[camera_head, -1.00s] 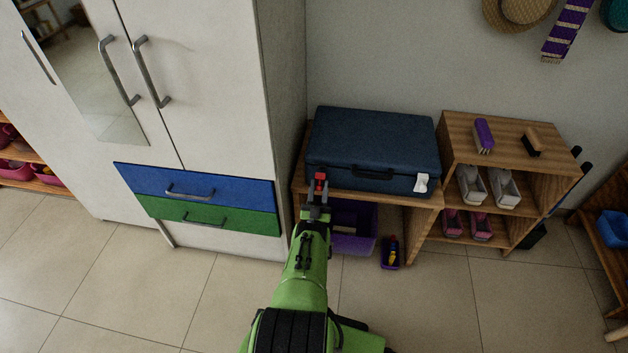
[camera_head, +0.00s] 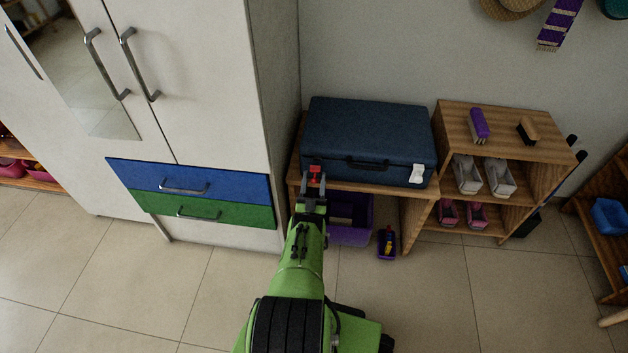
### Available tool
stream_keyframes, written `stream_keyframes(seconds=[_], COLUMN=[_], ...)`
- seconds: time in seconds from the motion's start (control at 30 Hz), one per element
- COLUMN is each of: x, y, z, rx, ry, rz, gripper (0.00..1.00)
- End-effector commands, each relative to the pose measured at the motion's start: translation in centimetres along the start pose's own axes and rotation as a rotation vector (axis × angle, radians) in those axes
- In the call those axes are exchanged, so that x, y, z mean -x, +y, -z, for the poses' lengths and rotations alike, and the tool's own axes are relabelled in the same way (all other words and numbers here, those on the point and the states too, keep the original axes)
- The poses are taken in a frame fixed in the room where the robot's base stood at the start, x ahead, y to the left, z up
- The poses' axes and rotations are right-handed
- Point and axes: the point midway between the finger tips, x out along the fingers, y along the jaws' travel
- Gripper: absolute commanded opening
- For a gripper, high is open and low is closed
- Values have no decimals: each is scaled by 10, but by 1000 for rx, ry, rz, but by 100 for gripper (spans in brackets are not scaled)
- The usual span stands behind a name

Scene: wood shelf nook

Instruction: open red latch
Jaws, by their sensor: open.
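A dark blue suitcase (camera_head: 372,130) lies shut on the low wooden shelf. Its red latch (camera_head: 315,172) is at the left of the suitcase's front face, and a white latch or tag (camera_head: 418,173) is at the right. My gripper (camera_head: 313,186) is open, with its fingertips at the red latch. The fingers partly hide the latch, and I cannot tell whether they touch it. My green arm reaches up from the bottom of the view.
A white wardrobe with a blue drawer (camera_head: 230,186) and a green drawer (camera_head: 225,211) stands close on the left. A purple bin (camera_head: 350,232) sits under the suitcase's shelf. A shoe shelf (camera_head: 545,152) stands to the right.

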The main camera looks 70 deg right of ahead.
Motion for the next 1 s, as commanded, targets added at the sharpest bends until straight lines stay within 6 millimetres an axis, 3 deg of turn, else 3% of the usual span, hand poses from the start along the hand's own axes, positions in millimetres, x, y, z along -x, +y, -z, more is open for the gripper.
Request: stream_keyframes(seconds=[0.6,0.9,1.0], x=[-62,-62,-63], y=[0,0,-1], z=[78,78,78], rx=[-1,-1,0], ry=[2,2,-1], rz=[0,0,1], gripper=[52,52,40])
